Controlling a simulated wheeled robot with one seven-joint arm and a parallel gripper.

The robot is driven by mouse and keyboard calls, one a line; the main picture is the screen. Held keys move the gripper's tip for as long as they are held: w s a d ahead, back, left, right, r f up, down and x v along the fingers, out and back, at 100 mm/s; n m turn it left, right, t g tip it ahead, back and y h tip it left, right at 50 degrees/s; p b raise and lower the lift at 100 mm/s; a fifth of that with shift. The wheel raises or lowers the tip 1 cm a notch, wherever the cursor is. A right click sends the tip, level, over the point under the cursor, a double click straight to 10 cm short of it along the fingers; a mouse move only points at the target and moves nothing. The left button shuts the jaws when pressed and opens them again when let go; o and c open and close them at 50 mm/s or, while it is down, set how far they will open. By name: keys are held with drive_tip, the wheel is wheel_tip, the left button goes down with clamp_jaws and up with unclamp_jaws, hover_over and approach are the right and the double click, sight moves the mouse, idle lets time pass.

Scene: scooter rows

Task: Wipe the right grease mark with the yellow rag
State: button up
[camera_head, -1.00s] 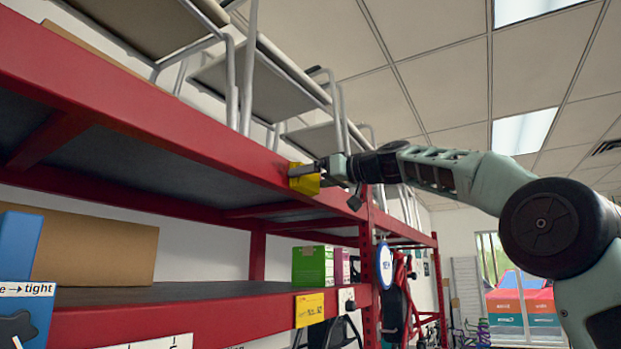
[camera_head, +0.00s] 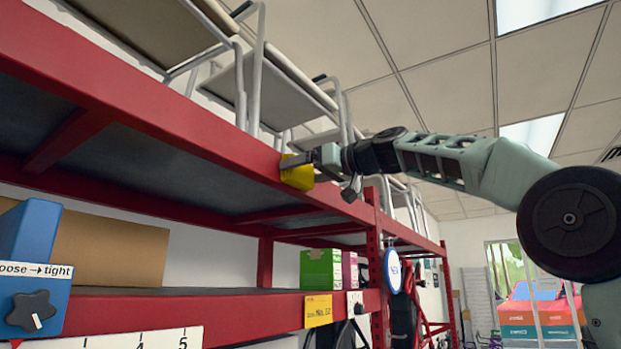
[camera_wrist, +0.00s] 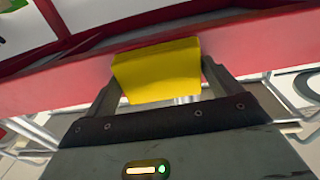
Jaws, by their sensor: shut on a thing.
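My gripper (camera_head: 312,160) is shut on the yellow rag (camera_head: 297,172), a block-like yellow piece. In the head view the rag is at the face of the upper red shelf beam (camera_head: 190,128). In the wrist view the rag (camera_wrist: 157,72) sits between the two fingers (camera_wrist: 160,88), with the red beam (camera_wrist: 260,45) right behind it. I cannot tell for certain whether the rag touches the beam. No grease mark can be made out in either view; the rag may cover part of the beam.
A green box (camera_head: 320,268) and a cardboard box (camera_head: 110,250) stand on the lower shelf. A blue device with a knob (camera_head: 32,285) is at the left front. A round blue-rimmed tag (camera_head: 392,270) hangs by the upright.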

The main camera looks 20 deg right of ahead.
drive_tip(key=shift+s+a+b, duration=0.3)
drive_tip(key=shift+s+a, duration=0.3)
drive_tip(key=shift+a, duration=0.2)
drive_tip(key=shift+s+a+b, duration=0.25)
drive_tip(key=shift+s+a, duration=0.3)
drive_tip(key=shift+a, duration=0.3)
drive_tip(key=shift+s+a+b, duration=0.3)
drive_tip(key=shift+s+a, duration=0.3)
drive_tip(key=shift+a, duration=0.2)
drive_tip(key=shift+d, duration=0.1)
drive_tip(key=b, duration=0.4)
approach(277, 166)
drive_tip(key=shift+w, duration=0.3)
drive_tip(key=b+v, duration=0.1)
drive_tip(key=v, duration=0.2)
drive_tip(key=shift+b, duration=0.3)
